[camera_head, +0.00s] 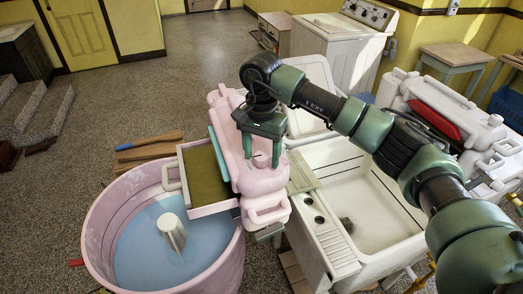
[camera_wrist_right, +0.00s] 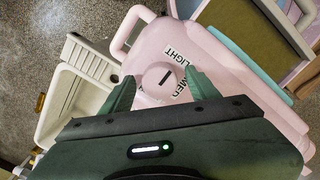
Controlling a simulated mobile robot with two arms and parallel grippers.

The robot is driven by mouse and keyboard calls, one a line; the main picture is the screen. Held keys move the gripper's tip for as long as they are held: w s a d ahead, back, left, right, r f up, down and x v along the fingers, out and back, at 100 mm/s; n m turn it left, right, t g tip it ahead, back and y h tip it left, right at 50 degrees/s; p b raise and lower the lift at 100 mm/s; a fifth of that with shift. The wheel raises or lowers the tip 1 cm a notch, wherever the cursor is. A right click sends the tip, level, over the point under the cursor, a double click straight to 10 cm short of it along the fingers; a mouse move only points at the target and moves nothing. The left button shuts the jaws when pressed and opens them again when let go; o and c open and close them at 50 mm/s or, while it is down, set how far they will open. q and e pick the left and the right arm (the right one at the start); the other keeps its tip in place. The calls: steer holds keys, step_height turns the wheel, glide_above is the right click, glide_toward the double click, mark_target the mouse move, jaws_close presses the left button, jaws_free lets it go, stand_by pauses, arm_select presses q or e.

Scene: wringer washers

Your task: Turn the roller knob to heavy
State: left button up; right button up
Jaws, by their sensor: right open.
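The roller knob (camera_wrist_right: 158,76) is a round pink knob with a short dark mark, on top of the pink wringer head (camera_head: 262,183). In the right wrist view, the labels LIGHT (camera_wrist_right: 175,54) and MED (camera_wrist_right: 183,77) are printed beside it; another label is mostly hidden behind my gripper. My right gripper (camera_head: 262,160) is open, reaching down over the wringer head. In the wrist view its fingers stand on either side of the knob; I cannot tell whether they touch it. My left gripper is not in view.
A pink washer tub (camera_head: 97,236) with blue water stands at the lower left. A white double sink (camera_head: 372,215) stands to the right of the wringer. Another white wringer washer (camera_head: 440,97) is at the far right. Open speckled floor (camera_head: 190,70) lies behind.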

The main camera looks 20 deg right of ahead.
steer(key=shift+f, duration=0.2)
jaws_close()
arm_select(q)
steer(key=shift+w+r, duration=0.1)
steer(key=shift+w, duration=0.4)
